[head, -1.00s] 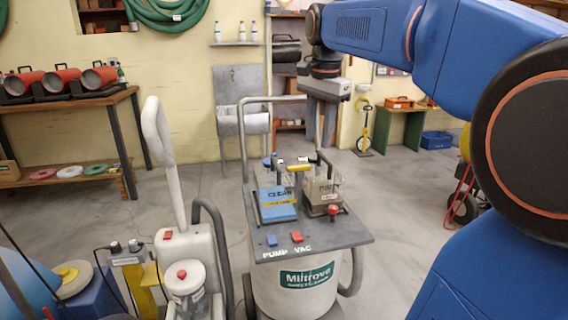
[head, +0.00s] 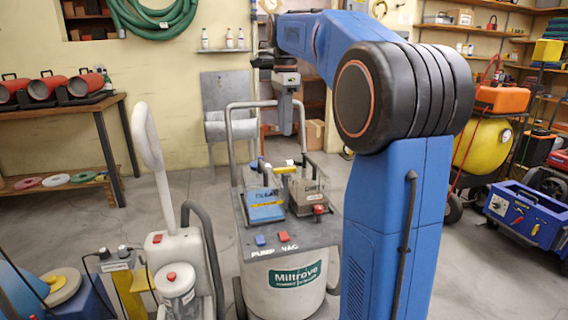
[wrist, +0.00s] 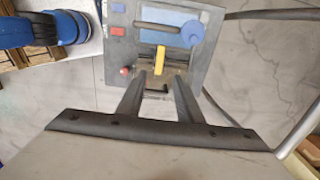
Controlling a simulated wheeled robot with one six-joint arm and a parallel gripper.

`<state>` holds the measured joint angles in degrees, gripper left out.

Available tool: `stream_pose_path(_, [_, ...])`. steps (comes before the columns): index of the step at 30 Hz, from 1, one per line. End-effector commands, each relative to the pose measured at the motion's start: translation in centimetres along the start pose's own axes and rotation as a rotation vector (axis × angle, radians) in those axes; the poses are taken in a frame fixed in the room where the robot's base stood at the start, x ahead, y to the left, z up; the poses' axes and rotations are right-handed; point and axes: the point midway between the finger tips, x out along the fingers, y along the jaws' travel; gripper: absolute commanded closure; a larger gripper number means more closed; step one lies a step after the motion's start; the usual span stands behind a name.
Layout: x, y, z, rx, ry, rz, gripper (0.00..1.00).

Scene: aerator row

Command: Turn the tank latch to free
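The tank latch is a small yellow bar (head: 284,170) between the blue clean tank (head: 265,205) and the brown dirty tank (head: 308,188) on top of the white Miltrove machine. In the wrist view the yellow latch (wrist: 160,59) shows just beyond my fingertips, in line with the gap between them. My gripper (head: 286,126) points down and is above the back part of the machine, apart from the latch. Its two fingers are spread and empty in the wrist view (wrist: 159,75). The exact height over the latch is hard to judge.
A grey push handle (head: 231,125) rises at the back of the machine near my gripper. A red knob (head: 319,209) and red and blue switches (head: 284,236) sit on the deck. Another pale machine (head: 176,250) stands close on the left.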

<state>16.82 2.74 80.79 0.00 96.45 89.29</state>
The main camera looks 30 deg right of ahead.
Motion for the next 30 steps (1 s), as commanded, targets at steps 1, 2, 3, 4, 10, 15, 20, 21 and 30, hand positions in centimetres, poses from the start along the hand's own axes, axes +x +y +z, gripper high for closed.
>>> stream_pose_path(1, [0.9, 0.1, 0.0, 0.0, 0.0, 0.003, 0.67])
stream_pose_path(2, [1.5, 0.1, 0.0, 0.0, 0.0, 0.003, 0.67])
stream_pose_path(3, [2.2, 0.1, 0.0, -0.001, 0.0, 0.003, 0.67])
stream_pose_path(4, [2.7, 0.1, 0.0, -0.001, 0.0, 0.003, 0.67])
stream_pose_path(10, [6.3, 0.1, 0.0, -0.001, 0.0, 0.003, 0.67])
stream_pose_path(15, [9.2, 0.1, 0.0, -0.001, 0.0, 0.002, 0.67])
stream_pose_path(20, [11.3, 0.1, 0.0, -0.001, 0.0, 0.003, 0.67])
stream_pose_path(21, [11.7, 0.0, 0.0, -0.001, 0.0, 0.001, 0.67])
stream_pose_path(30, [12.8, 0.0, 0.0, -0.001, 0.0, 0.0, 0.67])
